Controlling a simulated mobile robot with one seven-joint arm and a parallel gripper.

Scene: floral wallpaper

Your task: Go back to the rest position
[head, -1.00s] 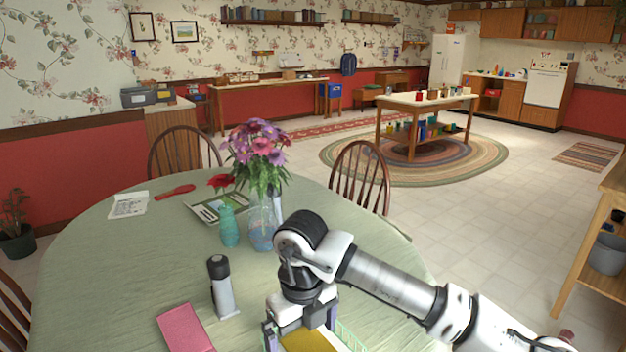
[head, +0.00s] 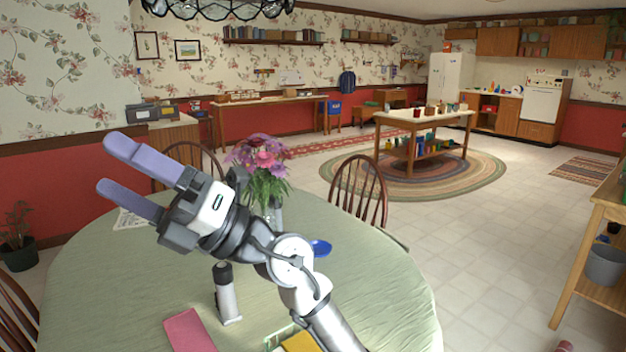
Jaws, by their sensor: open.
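My gripper (head: 128,171) is raised above the left part of the round table, its two purple fingers spread apart and pointing to the upper left. Nothing is between the fingers. My arm reaches up from the bottom of the head view and hides part of the table. The table (head: 385,300) has a pale green cloth.
A vase of pink and purple flowers (head: 262,168) stands behind my arm, partly hidden. A grey and black cylinder (head: 227,293), a pink item (head: 190,331), a yellow item (head: 300,342) and a blue dish (head: 320,248) are on the table. Chairs (head: 358,190) stand around it.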

